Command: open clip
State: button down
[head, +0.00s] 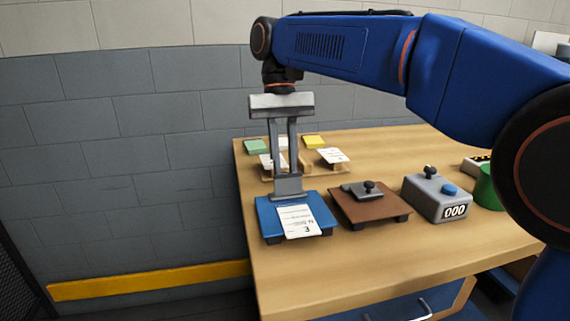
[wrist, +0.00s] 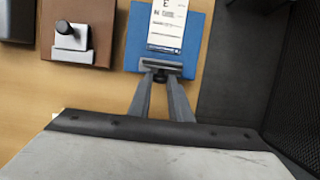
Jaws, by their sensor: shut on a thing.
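A blue board (head: 268,222) lies near the left front of the wooden table, with a white printed card (head: 298,220) on it. A grey clip (head: 288,188) is at the board's edge by the card; in the wrist view the clip (wrist: 150,64) spans the card's end. My gripper (head: 287,174) comes straight down over the clip. Its fingers (wrist: 161,84) are close together on the small dark knob (wrist: 160,77) of the clip. The knob is mostly hidden by the fingers in the head view. Whether the clip is lifted off the card is hard to tell.
A brown board (head: 345,207) with its own clip and black knob stands to the right. Beyond it are a grey counter box (head: 438,198) reading 000 and a green object (head: 487,190). Wooden holders with cards (head: 333,156) and green and yellow pads stand behind.

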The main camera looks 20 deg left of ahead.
aim_at(288, 177)
jog(key=c, duration=1.6)
grip_release()
jog(key=shift+c, duration=0.2)
jog(key=shift+s, duration=0.1)
jog(key=shift+s+d+r+t+y, duration=0.25)
jog(key=shift+s+t+y, duration=0.15)
jog(key=shift+t, duration=0.3)
jog(key=shift+s+d+r+t+y, duration=0.2)
jog(key=shift+s+t+y, duration=0.1)
jog(key=shift+t+y, duration=0.3)
jog(key=shift+s+d+r+t+y, duration=0.1)
jog(key=shift+s+d+t+y, duration=0.2)
jog(key=shift+t, duration=0.35)
jog(key=shift+s+d+f+t+y, duration=0.15)
jog(key=shift+s+t+y, duration=0.25)
jog(key=shift+t, duration=0.3)
jog(key=shift+s+d+r+t+y, duration=0.2)
jog(key=shift+s+t+y, duration=0.15)
jog(key=shift+t, duration=0.3)
jog(key=shift+s, duration=0.1)
jog(key=v, duration=1.7)
jog(key=shift+s, duration=0.1)
